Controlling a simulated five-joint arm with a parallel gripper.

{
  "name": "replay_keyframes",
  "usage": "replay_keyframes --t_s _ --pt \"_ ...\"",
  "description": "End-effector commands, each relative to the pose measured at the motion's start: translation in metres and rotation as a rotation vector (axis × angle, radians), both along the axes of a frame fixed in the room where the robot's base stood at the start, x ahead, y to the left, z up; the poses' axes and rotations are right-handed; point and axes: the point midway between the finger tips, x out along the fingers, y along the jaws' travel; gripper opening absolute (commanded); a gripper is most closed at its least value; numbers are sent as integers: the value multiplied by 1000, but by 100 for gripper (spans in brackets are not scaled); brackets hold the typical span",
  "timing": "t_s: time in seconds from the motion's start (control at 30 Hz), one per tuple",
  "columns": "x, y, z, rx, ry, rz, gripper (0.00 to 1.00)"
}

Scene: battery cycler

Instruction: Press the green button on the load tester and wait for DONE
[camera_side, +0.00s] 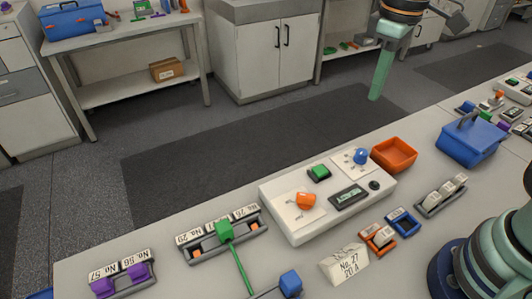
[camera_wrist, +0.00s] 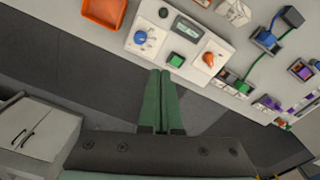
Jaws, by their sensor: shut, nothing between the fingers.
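The load tester (camera_side: 284,220) is a white box on the table, also in the wrist view (camera_wrist: 140,25). It carries a green button (camera_side: 319,173), a blue knob (camera_side: 361,156), an orange knob (camera_side: 306,201), a dark round knob (camera_side: 374,185) and a small display (camera_side: 349,196). The display's text is too small to read. In the wrist view the green button (camera_wrist: 176,60) lies just beyond my fingertips, slightly to the right. My gripper (camera_side: 375,98) is shut and empty, raised high and apart from the tester. In the wrist view its green fingers (camera_wrist: 160,74) are together.
An orange tray (camera_side: 392,166) stands right beside the tester, and a blue toolbox (camera_side: 472,146) is farther right. A rack with a green clip (camera_side: 224,231) is to the left. A label block (camera_side: 343,264) and small holders (camera_side: 402,222) stand in front.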

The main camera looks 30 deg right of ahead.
Motion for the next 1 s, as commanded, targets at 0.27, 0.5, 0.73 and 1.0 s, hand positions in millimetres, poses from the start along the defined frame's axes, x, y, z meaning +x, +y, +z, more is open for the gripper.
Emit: replay_keyframes --t_s 0.27,0.5,0.73,1.0 --pt "21 23 -19 -23 219 188 0" --pt "34 42 -43 -27 407 347 0" --pt "41 60 -69 -20 575 483 0" --pt "43 71 -86 -10 681 567 0"
